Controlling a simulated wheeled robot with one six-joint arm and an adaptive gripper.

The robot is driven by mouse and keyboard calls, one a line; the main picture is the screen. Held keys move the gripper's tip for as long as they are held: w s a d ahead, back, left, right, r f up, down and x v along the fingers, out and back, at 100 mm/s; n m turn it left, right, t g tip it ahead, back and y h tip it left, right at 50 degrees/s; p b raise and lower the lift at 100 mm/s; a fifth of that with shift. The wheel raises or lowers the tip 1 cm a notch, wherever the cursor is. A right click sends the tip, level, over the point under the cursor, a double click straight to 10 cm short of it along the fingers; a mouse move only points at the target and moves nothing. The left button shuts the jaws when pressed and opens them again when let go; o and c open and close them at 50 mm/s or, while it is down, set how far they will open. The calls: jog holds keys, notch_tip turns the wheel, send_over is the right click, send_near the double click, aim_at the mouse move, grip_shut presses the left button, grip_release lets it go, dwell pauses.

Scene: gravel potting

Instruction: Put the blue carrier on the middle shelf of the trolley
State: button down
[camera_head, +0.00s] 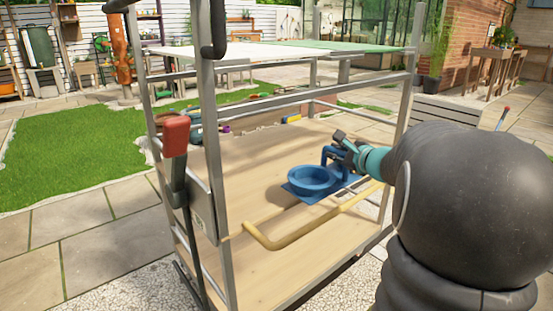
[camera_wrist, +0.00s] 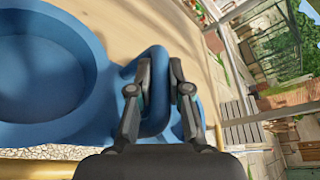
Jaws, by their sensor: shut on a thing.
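The blue carrier (camera_head: 312,180) has a round bowl on a flat base and an upright looped handle. It is inside the trolley frame (camera_head: 213,130), over a pale wooden shelf board (camera_head: 250,165) below the top shelf. My gripper (camera_head: 346,146) is shut on the carrier's handle, reaching in from the right. The wrist view shows both fingers of my gripper (camera_wrist: 160,72) around the handle, with the carrier's bowl (camera_wrist: 45,75) at the left. The carrier looks about level. I cannot tell whether its base touches the board.
A yellowish rail (camera_head: 310,224) runs across the trolley's near side, just in front of the carrier. Metal posts and the green-and-white top shelf (camera_head: 300,46) enclose the space. Several small items lie at the board's far edge. Bare board lies left of the carrier.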

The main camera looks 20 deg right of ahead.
jog(key=shift+a+r+p+x, duration=0.1)
jog(key=shift+r+p+x, duration=0.05)
jog(key=shift+x, duration=2.9)
jog(key=shift+a+r+p+x, duration=0.1)
jog(key=shift+r+p+x, duration=0.1)
jog(key=shift+x, duration=2.85)
jog(key=shift+r+p+x, duration=0.15)
jog(key=shift+x, duration=2.9)
jog(key=shift+w+f, duration=0.1)
jog(key=c, duration=1.1)
grip_release()
jog(key=v, duration=1.2)
